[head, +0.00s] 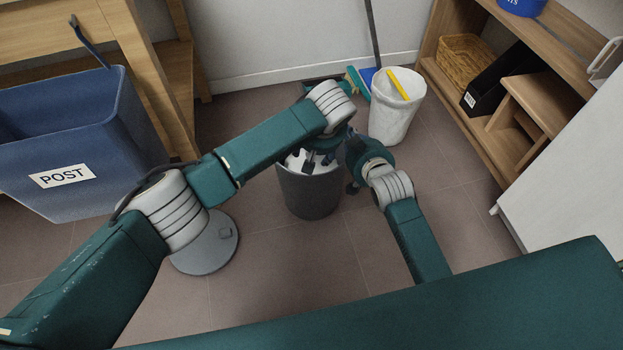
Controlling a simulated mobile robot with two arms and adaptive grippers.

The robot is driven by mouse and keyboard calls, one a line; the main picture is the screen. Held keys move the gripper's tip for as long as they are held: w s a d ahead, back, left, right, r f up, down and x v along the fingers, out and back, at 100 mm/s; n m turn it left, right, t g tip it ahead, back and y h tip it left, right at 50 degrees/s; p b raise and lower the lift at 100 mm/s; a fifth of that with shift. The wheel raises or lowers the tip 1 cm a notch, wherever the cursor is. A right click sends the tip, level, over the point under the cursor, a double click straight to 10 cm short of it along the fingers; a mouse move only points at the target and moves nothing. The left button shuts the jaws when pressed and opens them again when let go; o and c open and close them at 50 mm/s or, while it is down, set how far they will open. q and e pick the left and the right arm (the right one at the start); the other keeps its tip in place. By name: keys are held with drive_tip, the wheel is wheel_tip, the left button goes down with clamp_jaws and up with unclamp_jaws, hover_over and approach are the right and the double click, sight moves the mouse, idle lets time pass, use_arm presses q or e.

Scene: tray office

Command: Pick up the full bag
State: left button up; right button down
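A dark grey bin (309,196) stands on the floor in the middle of the head view. White material (294,160), perhaps a bag, shows at its mouth, largely covered by my grippers. My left gripper (318,165) points down at the bin's mouth, with dark fingers over the white material. My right gripper (352,187) is at the bin's right rim, mostly hidden by its own wrist. Whether either holds anything cannot be made out. A white, wrinkled container (393,120), a bag or bag-lined bin, stands behind to the right with a yellow item (399,84) at its top.
A blue POST bin (110,150) stands at the left by a wooden table (95,35). A round grey disc (206,246) lies on the floor. A broom and blue dustpan (367,76) are by the back wall. Wooden shelves (470,130) and a white cabinet (570,190) bound the right.

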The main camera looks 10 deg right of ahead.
use_arm(q)
drive_tip(key=shift+w+x, duration=0.25)
drive_tip(key=shift+x, duration=2.25)
clamp_jaws()
drive_tip(key=shift+d+r, duration=0.1)
drive_tip(key=shift+r, duration=0.05)
